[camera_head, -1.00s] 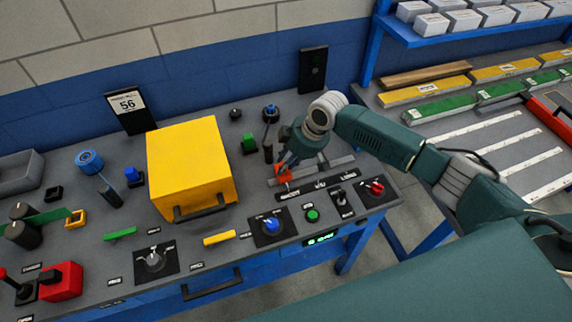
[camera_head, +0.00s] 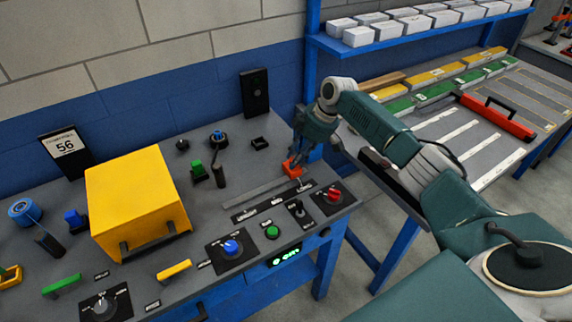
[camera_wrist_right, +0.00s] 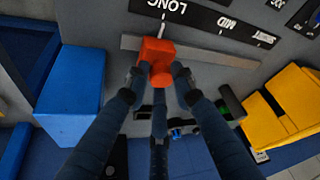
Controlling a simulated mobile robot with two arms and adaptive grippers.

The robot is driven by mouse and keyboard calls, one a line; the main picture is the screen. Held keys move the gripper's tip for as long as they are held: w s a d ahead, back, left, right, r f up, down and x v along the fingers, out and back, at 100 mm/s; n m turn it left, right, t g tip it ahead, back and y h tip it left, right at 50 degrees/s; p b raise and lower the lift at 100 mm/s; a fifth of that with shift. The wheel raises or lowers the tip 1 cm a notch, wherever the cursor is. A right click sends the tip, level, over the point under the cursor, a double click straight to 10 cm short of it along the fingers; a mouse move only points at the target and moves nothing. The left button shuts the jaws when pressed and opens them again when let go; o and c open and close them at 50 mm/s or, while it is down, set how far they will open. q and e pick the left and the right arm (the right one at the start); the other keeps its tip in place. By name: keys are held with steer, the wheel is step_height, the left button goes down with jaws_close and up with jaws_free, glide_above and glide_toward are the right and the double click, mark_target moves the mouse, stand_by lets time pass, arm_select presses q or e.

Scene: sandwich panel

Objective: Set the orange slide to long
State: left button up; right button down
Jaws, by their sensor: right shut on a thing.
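The orange slide (camera_head: 292,168) is at the right end of its grey track (camera_head: 250,192) on the panel top. It also shows in the right wrist view (camera_wrist_right: 156,60), in line with the white tick by the LONG label (camera_wrist_right: 175,8). The MID label (camera_wrist_right: 226,26) and SHORT label (camera_wrist_right: 265,40) lie along the bare rest of the track. My right gripper (camera_head: 296,158) comes down from above and is shut on the orange slide, its fingers (camera_wrist_right: 156,80) around the block. My left gripper is not in view.
A yellow box (camera_head: 135,205) with a dark handle stands to the left. A red knob (camera_head: 332,196), green button (camera_head: 272,232) and blue knob (camera_head: 231,247) sit in front of the track. A green block (camera_head: 197,168) and dark posts stand behind it.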

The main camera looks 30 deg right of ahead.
steer(key=shift+w+d+r, duration=0.1)
steer(key=shift+w+r, duration=0.15)
steer(key=shift+r, duration=0.05)
steer(key=c, duration=1.5)
jaws_free()
steer(key=shift+s+f, duration=0.1)
steer(key=shift+f, duration=0.05)
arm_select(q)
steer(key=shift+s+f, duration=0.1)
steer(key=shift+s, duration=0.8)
arm_select(e)
steer(key=v, duration=1.2)
